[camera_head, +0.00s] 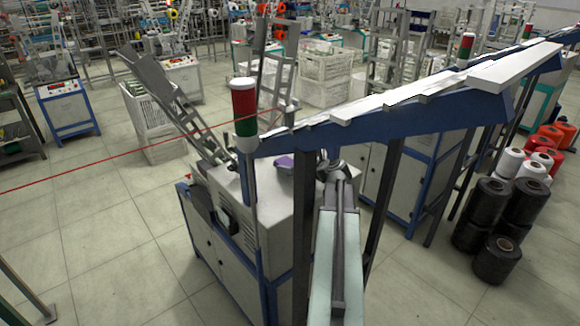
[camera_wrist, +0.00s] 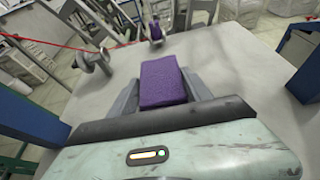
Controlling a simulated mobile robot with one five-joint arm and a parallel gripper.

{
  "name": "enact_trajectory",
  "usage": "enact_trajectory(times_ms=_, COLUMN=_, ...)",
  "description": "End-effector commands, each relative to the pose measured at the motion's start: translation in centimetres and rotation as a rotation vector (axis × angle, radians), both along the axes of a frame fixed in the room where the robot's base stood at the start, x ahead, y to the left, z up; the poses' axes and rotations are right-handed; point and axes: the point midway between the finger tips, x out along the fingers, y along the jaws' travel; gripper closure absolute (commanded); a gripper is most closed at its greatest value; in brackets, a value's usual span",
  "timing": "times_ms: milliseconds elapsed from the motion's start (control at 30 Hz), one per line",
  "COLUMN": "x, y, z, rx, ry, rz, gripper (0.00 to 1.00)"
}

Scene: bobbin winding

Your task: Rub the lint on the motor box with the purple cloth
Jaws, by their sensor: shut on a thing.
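In the wrist view my gripper (camera_wrist: 163,98) is shut on the purple cloth (camera_wrist: 164,78), a folded block between the two grey fingers. The cloth is over the pale top of the motor box (camera_wrist: 245,65); I cannot tell whether it touches. My fingers are largely hidden there. I cannot make out any lint on the visible surface.
A small purple item (camera_wrist: 156,33) stands beyond the cloth. A metal disc part (camera_wrist: 93,60) is at left. A red-green signal lamp (camera_head: 245,112), a blue beam (camera_head: 400,115) and dark posts crowd the machine.

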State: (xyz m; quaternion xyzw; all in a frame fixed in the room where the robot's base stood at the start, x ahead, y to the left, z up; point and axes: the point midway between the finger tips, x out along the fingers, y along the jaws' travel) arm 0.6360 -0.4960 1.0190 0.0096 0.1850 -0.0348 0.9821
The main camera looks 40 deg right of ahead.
Motion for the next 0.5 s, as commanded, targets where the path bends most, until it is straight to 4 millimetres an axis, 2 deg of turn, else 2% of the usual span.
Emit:
enact_trajectory(times_ms=33, x=0.0, y=0.0, z=1.3, rx=0.000, ry=-0.001, rz=0.000, gripper=1.00)
enact_trajectory(times_ms=200, x=0.1, y=0.0, z=3.0, rx=-0.001, ry=-0.002, rz=0.000, gripper=1.00)
enact_trajectory(times_ms=500, x=0.1, y=0.0, z=2.9, rx=-0.001, ry=-0.003, rz=0.000, gripper=1.00)
